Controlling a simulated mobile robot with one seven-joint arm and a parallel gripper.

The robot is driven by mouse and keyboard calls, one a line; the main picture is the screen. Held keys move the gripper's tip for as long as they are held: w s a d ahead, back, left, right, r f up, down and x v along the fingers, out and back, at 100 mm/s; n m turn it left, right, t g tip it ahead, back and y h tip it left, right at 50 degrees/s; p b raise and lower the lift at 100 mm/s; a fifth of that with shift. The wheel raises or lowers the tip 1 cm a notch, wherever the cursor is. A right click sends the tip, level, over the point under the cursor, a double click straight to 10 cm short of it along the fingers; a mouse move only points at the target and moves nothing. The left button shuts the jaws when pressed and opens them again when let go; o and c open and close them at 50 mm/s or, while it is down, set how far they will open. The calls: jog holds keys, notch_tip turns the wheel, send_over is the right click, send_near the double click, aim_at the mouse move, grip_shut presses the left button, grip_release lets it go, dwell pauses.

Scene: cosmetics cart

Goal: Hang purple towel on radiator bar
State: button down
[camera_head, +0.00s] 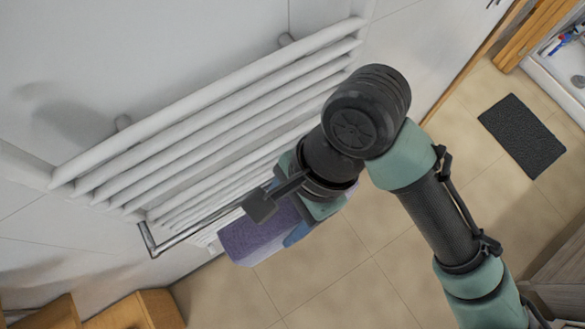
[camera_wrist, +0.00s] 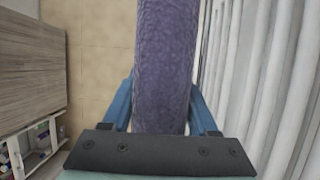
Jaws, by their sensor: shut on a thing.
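A purple towel (camera_head: 258,236) hangs from my gripper (camera_head: 303,226) in front of the radiator's lower part. In the wrist view the towel (camera_wrist: 165,70) runs up the middle of the picture, between the two blue fingers of my gripper (camera_wrist: 163,108), which is shut on it. The white radiator (camera_head: 215,110) is on the wall at upper left, with several slanted bars. A metal bar (camera_head: 190,234) sticks out from its front, just left of the towel. My wrist hides part of the bar, so I cannot tell whether the towel touches it.
A dark mat (camera_head: 522,136) lies on the tiled floor (camera_head: 325,270) at right. Wooden furniture (camera_head: 140,310) stands at lower left. A wooden cabinet (camera_wrist: 32,65) and an open white shelf (camera_wrist: 35,145) show at left in the wrist view. Floor between is clear.

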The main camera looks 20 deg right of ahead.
jog(key=shift+w+a+f+p, duration=0.95)
jog(key=shift+w+a+f, duration=0.65)
jog(key=shift+w, duration=3.25)
notch_tip(320, 180, down, 15)
jog(key=b, duration=0.9)
jog(key=shift+f, duration=0.15)
jog(key=shift+c, duration=0.4)
grip_release()
jog(key=v, duration=1.1)
jog(key=shift+d+r+p, duration=0.15)
jog(key=shift+r+p, duration=0.15)
jog(key=shift+w+d+r, duration=0.1)
jog(key=shift+d+r, duration=0.1)
jog(key=shift+r, duration=0.45)
